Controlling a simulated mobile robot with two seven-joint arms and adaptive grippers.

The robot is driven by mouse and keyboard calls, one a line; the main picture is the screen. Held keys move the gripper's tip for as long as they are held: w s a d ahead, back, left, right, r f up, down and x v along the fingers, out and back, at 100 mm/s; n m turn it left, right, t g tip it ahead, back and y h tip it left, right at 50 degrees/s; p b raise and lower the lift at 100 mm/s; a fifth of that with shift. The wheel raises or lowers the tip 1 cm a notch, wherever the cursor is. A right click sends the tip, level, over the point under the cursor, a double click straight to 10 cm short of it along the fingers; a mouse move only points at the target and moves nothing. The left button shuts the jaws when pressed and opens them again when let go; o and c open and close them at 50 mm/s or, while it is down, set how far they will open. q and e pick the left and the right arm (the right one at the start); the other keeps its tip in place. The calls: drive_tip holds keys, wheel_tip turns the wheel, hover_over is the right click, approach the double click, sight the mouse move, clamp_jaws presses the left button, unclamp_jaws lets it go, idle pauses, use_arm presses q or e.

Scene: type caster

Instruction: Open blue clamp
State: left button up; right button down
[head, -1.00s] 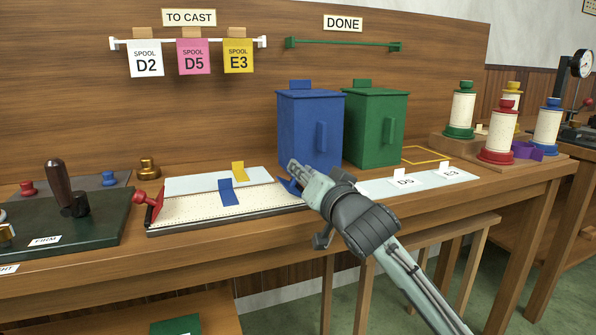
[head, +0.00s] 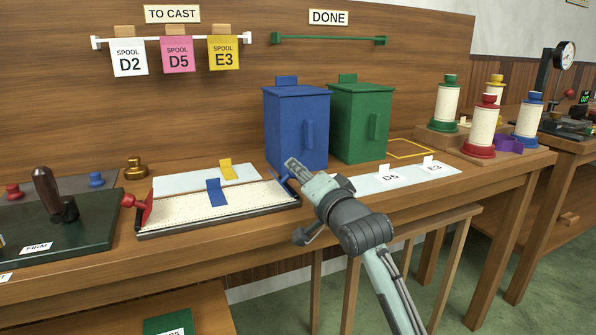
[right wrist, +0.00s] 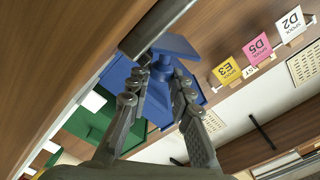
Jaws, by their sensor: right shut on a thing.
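The blue clamp (head: 281,179) is at the right end of a long, shallow casting tray (head: 225,221). My right gripper (head: 291,167) is at that end and covers part of the clamp. In the right wrist view the gripper (right wrist: 159,84) is shut on the blue clamp (right wrist: 176,45), with a finger on each side of its narrow part. The clamp's flat blue plate shows beyond the fingertips, close to a grey bar end. A red clamp (head: 140,208) tilts outward at the tray's left end. My left gripper is not in view.
A blue bin (head: 297,125) and a green bin (head: 358,120) stand just behind my right gripper. A blue tab (head: 215,193) stands on the tray. A dark press board (head: 85,240) lies left of it. Labelled white cards lie to the right.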

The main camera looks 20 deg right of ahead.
drive_tip(key=shift+f, duration=0.1)
drive_tip(key=c, duration=1.3)
unclamp_jaws()
drive_tip(key=shift+c, duration=0.2)
drive_tip(key=shift+s, duration=0.1)
drive_tip(key=s, duration=1.2)
drive_tip(key=shift+d, duration=0.25)
drive_tip(key=shift+w, duration=0.1)
